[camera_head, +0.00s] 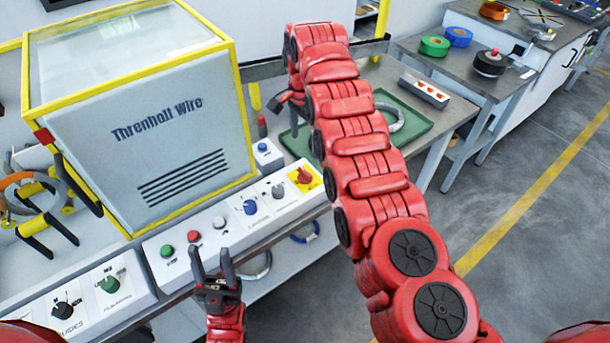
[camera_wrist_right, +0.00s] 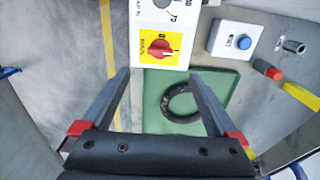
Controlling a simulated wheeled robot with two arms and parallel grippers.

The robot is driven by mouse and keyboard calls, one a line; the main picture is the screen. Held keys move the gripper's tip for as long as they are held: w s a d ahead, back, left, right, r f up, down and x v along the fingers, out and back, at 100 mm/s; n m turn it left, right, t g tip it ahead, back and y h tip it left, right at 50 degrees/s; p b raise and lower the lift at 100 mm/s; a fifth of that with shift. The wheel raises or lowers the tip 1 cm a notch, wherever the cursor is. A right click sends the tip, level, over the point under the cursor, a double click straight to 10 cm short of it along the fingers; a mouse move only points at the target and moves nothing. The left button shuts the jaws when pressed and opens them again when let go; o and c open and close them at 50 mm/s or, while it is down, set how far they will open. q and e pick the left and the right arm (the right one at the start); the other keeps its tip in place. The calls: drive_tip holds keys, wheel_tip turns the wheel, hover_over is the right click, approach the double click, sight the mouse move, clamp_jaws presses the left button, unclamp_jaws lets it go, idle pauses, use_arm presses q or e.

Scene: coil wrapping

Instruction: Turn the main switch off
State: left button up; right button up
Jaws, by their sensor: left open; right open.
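The main switch (camera_head: 304,177) is a red rotary knob on a yellow plate, at the right end of the white control panel below the machine. It also shows in the right wrist view (camera_wrist_right: 158,48), a little beyond and between the fingertips of my right gripper (camera_wrist_right: 160,74).
The Threnholt Wire machine (camera_head: 150,120) with yellow edges stands behind the panel. A green tray (camera_head: 420,128) holding a ring-shaped coil (camera_wrist_right: 178,103) lies beyond the switch. A blue-button box (camera_head: 266,154) stands close by. Green and blue rolls lie on the farther bench.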

sight(305, 171)
wheel_tip(305, 171, down, 10)
drive_tip(key=shift+r+p, duration=0.2)
drive_tip(key=shift+p, duration=1.05)
drive_tip(key=shift+f, duration=0.75)
drive_tip(key=c, duration=1.4)
